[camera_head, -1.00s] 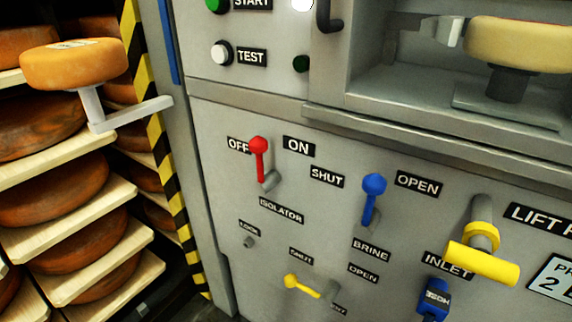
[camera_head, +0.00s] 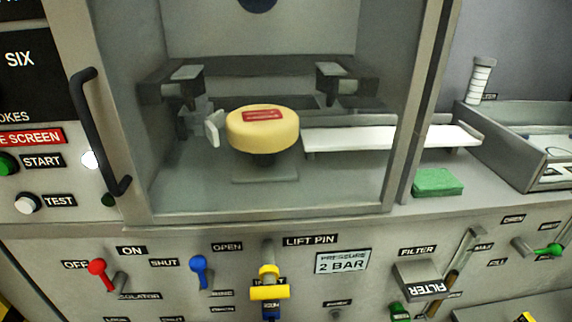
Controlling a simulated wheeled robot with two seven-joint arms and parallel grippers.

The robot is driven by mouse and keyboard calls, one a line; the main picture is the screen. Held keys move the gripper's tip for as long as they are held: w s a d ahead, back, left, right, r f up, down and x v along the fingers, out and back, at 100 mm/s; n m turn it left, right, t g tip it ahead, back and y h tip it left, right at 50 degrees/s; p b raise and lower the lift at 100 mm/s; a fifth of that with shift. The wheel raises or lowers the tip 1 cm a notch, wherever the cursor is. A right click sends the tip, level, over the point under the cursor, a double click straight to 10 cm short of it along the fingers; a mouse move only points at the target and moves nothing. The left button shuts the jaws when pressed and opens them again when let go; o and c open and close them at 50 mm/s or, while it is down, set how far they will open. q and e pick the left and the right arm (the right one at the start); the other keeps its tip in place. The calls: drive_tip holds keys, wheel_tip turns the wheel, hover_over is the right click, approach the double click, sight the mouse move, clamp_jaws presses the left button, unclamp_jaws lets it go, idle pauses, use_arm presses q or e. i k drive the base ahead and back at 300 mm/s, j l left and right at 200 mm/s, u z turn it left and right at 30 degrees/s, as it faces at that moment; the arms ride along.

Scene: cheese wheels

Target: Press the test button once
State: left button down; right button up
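The white round test button (camera_head: 27,203) is on the grey machine panel at the far left, beside a black label reading TEST (camera_head: 60,201). It sits below the green START button (camera_head: 8,163). Nothing touches the test button. Neither of my grippers shows in the head view.
A black door handle (camera_head: 98,130) stands out right of the buttons. Behind the door frame a yellow cheese wheel (camera_head: 262,131) sits on a pedestal. Below are a red isolator lever (camera_head: 98,268), a blue lever (camera_head: 198,265) and a yellow lift pin handle (camera_head: 269,292). A green sponge (camera_head: 437,182) lies right.

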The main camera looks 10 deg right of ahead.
sight(26, 205)
drive_tip(key=l, duration=0.35)
drive_tip(key=i+l+z, duration=0.15)
drive_tip(key=l, duration=0.2)
drive_tip(key=u, duration=1.75)
